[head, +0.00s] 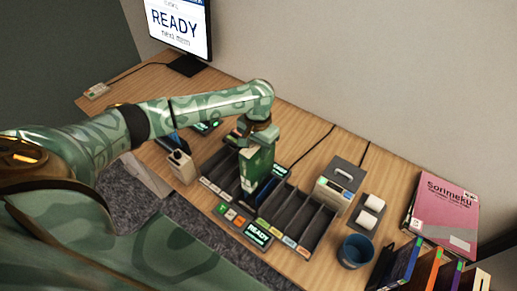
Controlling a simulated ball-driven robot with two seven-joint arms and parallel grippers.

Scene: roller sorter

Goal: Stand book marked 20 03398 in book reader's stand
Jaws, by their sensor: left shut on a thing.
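My left gripper (250,182) points down over the slotted black rack (318,221) in the middle of the desk. Several books stand upright at the bottom right, with blue (405,266), orange (427,269) and purple (446,275) spines. Their numbers are too small to read, so I cannot tell which is 20 03398. I cannot pick out the reader's stand with certainty. My right gripper is not in view.
A pink book (441,208) lies at the right. A monitor (180,22) stands at the back left.

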